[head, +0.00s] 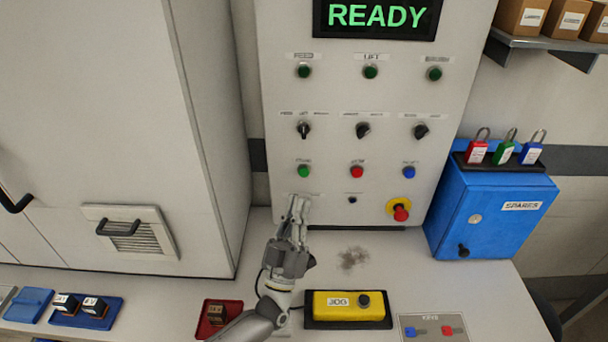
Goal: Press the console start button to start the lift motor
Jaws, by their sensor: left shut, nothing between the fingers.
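The console panel (329,117) stands upright with a lit screen (376,17) reading READY in green. In its lower row are a green button (304,171), a red button (357,172) and a blue button (409,172). The small labels above them are too blurred to read surely; the green one is at the left, in the start button's likely place. My left gripper (299,203) is shut and empty, with its fingertips pointing up just below the green button. From this view I cannot tell how far it is from the panel. My right gripper is not in view.
Three selector knobs (363,130) and three green lamps (370,72) sit higher on the panel. A red emergency stop (401,210) is at lower right. A yellow JOG box (348,306) lies on the counter. A blue SPARES box (490,212) stands right.

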